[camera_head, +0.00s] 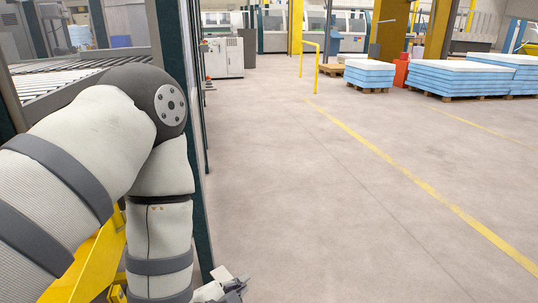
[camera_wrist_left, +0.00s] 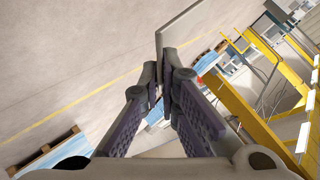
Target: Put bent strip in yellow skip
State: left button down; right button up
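My left gripper (camera_wrist_left: 165,75) points away from the camera in the left wrist view, with its two fingers close together at the tips. A thin pale grey bent strip (camera_wrist_left: 178,27) stands out from between the fingertips, and the fingers are shut on it. In the head view my left gripper (camera_head: 236,288) shows only in part at the bottom edge, with a pale piece of the strip (camera_head: 221,273) beside it. A yellow sloping part (camera_head: 97,262) shows behind my left arm at the lower left. I cannot tell whether it is the yellow skip. My right gripper is out of view.
A machine with a dark green post (camera_head: 201,220) stands close along the left. Pallets of blue-edged sheets (camera_head: 370,75) stand far off at the back right. A yellow rail (camera_head: 316,65) stands beyond the open floor. The floor (camera_head: 350,200) at centre and right is clear.

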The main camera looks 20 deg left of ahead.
aim_at(74, 260)
jog(key=i+j+u, duration=0.15)
jog(key=i+u, duration=0.15)
jog(key=u, duration=0.15)
jog(key=i+u, duration=0.65)
jog(key=u, duration=0.2)
jog(key=i+l+u, duration=0.15)
jog(key=i+u, duration=0.15)
jog(key=u, duration=0.15)
jog(key=i+j+u, duration=0.1)
jog(key=i+u, duration=0.65)
jog(key=i, duration=0.2)
